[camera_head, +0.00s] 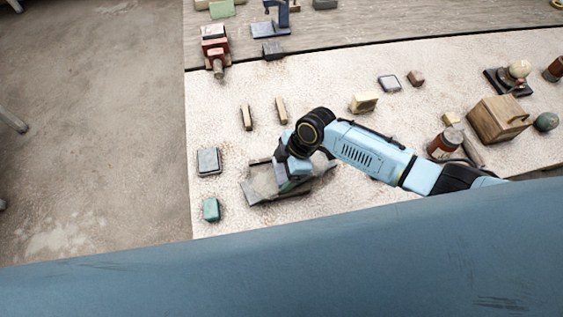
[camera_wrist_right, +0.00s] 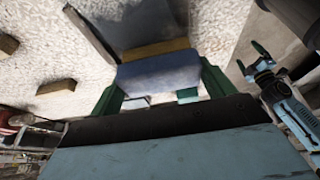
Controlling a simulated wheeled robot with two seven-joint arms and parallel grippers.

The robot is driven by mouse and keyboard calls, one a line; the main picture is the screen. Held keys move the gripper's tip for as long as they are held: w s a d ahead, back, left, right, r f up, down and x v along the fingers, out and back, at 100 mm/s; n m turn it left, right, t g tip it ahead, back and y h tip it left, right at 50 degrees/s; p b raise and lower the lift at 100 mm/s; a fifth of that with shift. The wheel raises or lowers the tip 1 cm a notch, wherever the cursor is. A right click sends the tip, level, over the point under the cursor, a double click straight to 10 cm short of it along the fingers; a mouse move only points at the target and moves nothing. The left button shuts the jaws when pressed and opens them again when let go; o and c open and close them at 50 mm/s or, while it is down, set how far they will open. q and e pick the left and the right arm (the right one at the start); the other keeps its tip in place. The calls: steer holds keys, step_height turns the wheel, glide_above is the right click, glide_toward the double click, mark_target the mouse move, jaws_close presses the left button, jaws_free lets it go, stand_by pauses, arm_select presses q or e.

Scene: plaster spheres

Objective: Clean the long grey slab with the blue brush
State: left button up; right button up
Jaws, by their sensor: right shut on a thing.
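The long grey slab (camera_head: 262,182) lies at the front left of the pale tabletop, with dark edge pieces, partly hidden under my right gripper (camera_head: 288,183). In the right wrist view my right gripper (camera_wrist_right: 161,85) is shut on the blue brush (camera_wrist_right: 160,73), one green finger on each side. A brownish strip on the brush faces the slab (camera_wrist_right: 125,22). I cannot tell whether the brush touches the slab. My left gripper (camera_wrist_right: 250,58) shows at the right of the wrist view, its green fingers apart and empty.
A grey block (camera_head: 208,161) and a green block (camera_head: 211,209) stand left of the slab. Two small wooden bars (camera_head: 281,110) lie behind it. A wooden box (camera_head: 499,121) and a red-brown jar (camera_head: 445,143) stand to the right.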

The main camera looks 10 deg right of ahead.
steer(key=shift+s+p, duration=0.45)
steer(key=shift+s, duration=0.6)
steer(key=shift+f, duration=0.15)
steer(key=shift+w, duration=0.15)
steer(key=shift+w+b, duration=1.55)
steer(key=shift+w, duration=0.6)
steer(key=shift+s, duration=0.1)
steer(key=shift+s+r+p, duration=0.6)
steer(key=shift+r+p, duration=0.1)
steer(key=shift+p, duration=0.45)
steer(key=shift+s+r+p, duration=0.2)
steer(key=shift+s+p, duration=0.25)
steer(key=shift+p, duration=0.05)
steer(key=shift+f, duration=0.15)
